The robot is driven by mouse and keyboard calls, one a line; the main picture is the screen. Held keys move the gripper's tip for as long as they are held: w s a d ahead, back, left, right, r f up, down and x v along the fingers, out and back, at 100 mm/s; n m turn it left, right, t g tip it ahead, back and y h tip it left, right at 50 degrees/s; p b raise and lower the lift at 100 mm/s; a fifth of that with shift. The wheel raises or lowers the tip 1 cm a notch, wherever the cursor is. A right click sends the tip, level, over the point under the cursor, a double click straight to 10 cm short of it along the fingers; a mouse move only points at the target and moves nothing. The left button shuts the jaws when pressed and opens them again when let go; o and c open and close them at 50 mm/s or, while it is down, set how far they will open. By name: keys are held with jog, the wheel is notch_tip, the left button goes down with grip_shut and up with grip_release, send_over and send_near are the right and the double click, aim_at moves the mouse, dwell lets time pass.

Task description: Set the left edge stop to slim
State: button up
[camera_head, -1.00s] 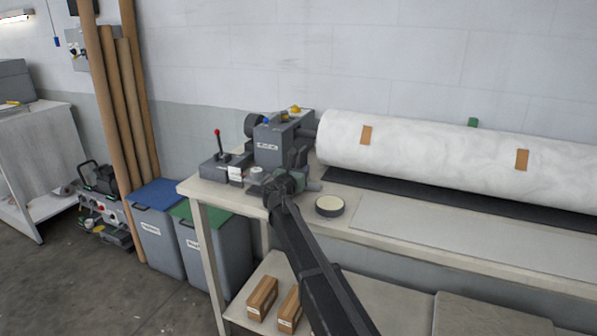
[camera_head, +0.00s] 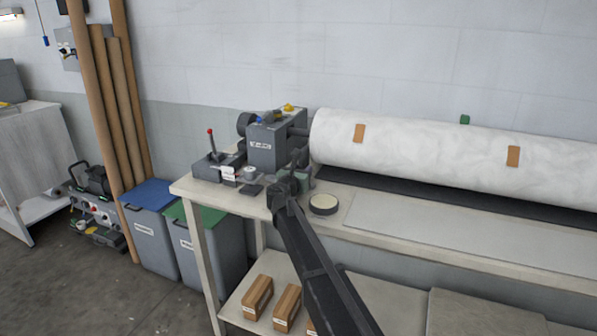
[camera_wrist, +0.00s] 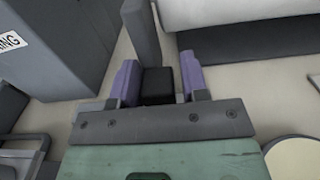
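My gripper (camera_head: 297,158) is over the left end of the bench, beside the grey machine housing (camera_head: 268,146) and the left end of the white roll (camera_head: 450,152). In the wrist view, its two purple-padded fingers (camera_wrist: 159,80) stand apart on either side of a dark block (camera_wrist: 157,88). A grey upright bar (camera_wrist: 142,32) rises just beyond the block. This bar and block may be the left edge stop, but I cannot be sure. Narrow gaps seem to show beside the block; contact is not clear. No thickness marking is readable.
A lever with a red knob (camera_head: 211,141) stands left of the housing. A small dark plate (camera_head: 250,190) and a round tin-like disc (camera_head: 323,204) lie on the bench top (camera_head: 190,189). A dark strip (camera_head: 400,189) runs beneath the roll.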

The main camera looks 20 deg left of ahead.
jog(key=o, duration=0.3)
jog(key=shift+d, duration=0.15)
jog(key=s, duration=1)
jog(key=shift+s+a, duration=0.25)
jog(key=shift+s, duration=0.15)
jog(key=shift+r, duration=0.1)
